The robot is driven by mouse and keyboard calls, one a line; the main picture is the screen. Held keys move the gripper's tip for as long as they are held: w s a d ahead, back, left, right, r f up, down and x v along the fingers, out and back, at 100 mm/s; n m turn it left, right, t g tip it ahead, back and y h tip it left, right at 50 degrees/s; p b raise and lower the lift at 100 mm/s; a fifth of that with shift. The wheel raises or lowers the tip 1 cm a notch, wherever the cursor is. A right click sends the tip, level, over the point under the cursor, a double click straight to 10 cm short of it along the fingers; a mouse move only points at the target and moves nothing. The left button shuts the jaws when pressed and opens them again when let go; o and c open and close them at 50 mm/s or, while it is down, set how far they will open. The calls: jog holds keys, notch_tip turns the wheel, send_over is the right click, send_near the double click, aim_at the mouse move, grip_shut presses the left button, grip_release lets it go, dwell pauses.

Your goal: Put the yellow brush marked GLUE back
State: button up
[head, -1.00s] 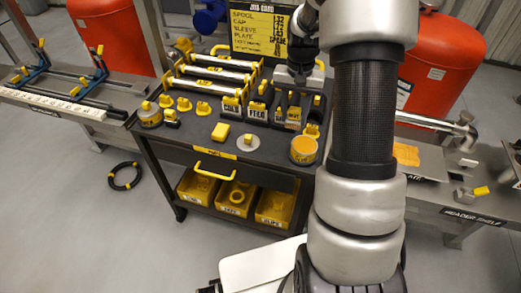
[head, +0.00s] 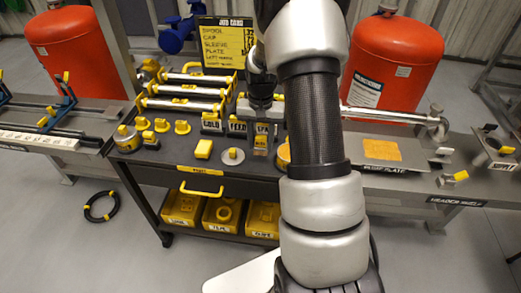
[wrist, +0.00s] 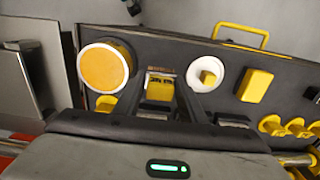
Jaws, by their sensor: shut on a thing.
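My gripper (wrist: 162,108) is shut on a small yellow block-like piece (wrist: 160,88), seen between its two fingers in the wrist view; I take it as the brush, but cannot read GLUE on it. In the head view my gripper (head: 260,122) hangs over the right part of the labelled holders on the dark cart (head: 150,157). A grey piece with a yellow label (head: 260,143) shows below it. I cannot tell whether the brush touches a holder.
A round orange-topped tin (wrist: 105,66) stands close beside my gripper. A white disc with a yellow knob (wrist: 207,75) and a yellow block (wrist: 255,85) lie on the other side. Silver bars (head: 185,91) lie behind. Yellow bins (head: 222,215) sit below.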

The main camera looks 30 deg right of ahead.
aim_at(261, 149)
jog(key=shift+f, duration=1.6)
jog(key=shift+f, duration=0.1)
jog(key=shift+f+b, duration=0.15)
jog(key=shift+b, duration=0.15)
jog(key=o, duration=1.1)
